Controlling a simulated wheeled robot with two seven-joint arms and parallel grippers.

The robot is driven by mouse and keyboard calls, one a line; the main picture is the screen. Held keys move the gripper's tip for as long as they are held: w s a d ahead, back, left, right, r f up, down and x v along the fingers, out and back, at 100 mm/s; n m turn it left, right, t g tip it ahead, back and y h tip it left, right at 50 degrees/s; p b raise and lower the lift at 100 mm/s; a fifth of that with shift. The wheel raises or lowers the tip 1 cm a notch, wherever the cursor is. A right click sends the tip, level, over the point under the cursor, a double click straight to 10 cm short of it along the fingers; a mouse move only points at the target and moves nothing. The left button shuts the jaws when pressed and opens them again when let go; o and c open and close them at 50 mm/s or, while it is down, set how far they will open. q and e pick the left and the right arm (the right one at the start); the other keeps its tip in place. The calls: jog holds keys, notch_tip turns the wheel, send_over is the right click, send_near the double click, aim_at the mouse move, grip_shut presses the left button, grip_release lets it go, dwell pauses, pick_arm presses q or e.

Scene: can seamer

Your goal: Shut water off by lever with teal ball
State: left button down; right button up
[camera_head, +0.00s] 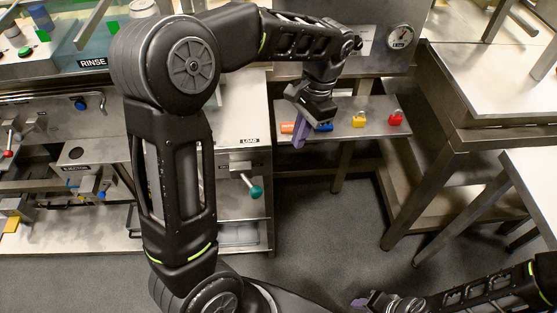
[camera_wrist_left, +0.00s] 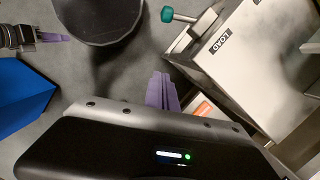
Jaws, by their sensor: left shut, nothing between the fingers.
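The lever with the teal ball (camera_head: 255,191) sticks out from the front of the machine under the LOAD label (camera_head: 249,141). The teal ball also shows at the top of the left wrist view (camera_wrist_left: 167,14). My left gripper (camera_head: 299,134), with purple fingers, is shut and empty. It is up and to the right of the teal ball in the head view, clearly apart from it. Its fingers show in the left wrist view (camera_wrist_left: 162,90). My right gripper (camera_head: 362,302) is low at the bottom right, far from the lever; its finger gap is not clear.
A grey shelf (camera_head: 345,128) behind my left gripper carries small orange, blue, yellow and red items. A gauge (camera_head: 400,37) is on the panel above. Other levers with red (camera_head: 8,154) and blue balls are at the left. Grey floor in front is open.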

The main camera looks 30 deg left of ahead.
aim_at(249, 183)
pick_arm(q)
jog(key=shift+s+a+r+g, duration=0.15)
jog(key=shift+s+g, duration=0.1)
jog(key=shift+s, duration=0.35)
jog(key=shift+s+a+r+g, duration=0.15)
jog(key=shift+s+g, duration=0.1)
jog(key=shift+s, duration=0.35)
jog(key=shift+d, duration=0.1)
jog(key=shift+f, duration=0.15)
jog(key=s+a+f+p, duration=0.1)
jog(key=s+a+f, duration=0.2)
jog(key=s+f, duration=0.3)
notch_tip(249, 183, down, 4)
jog(key=shift+f+p, duration=0.1)
jog(key=shift+p, duration=0.25)
